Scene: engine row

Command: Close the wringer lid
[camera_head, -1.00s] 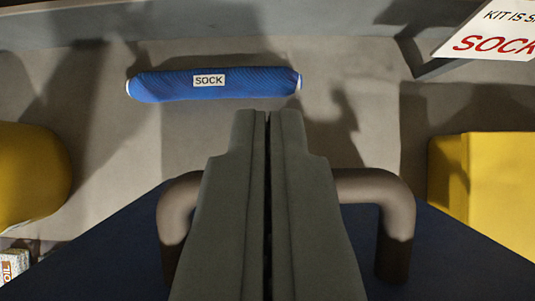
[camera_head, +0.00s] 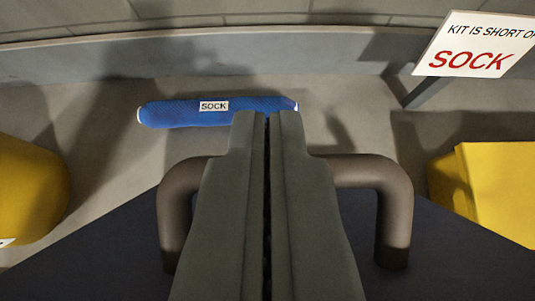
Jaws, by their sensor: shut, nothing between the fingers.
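My gripper (camera_head: 268,122) is shut and empty in the middle of the view, pointing away from me. Below and behind its fingers is a dark blue panel (camera_head: 110,245), which looks like the lid. A brown-grey bar handle (camera_head: 392,205) stands on this panel, with a bend on each side of my fingers. The fingers hide the middle of the handle, and I cannot tell whether they touch it. The rest of the wringer is out of view or hidden.
A blue sock roll labelled SOCK (camera_head: 180,112) lies on the grey floor beyond the gripper. A yellow rounded thing (camera_head: 28,190) is at the left and a yellow box (camera_head: 495,190) at the right. A sign reading SOCK (camera_head: 475,48) stands at the back right, before a grey wall (camera_head: 200,55).

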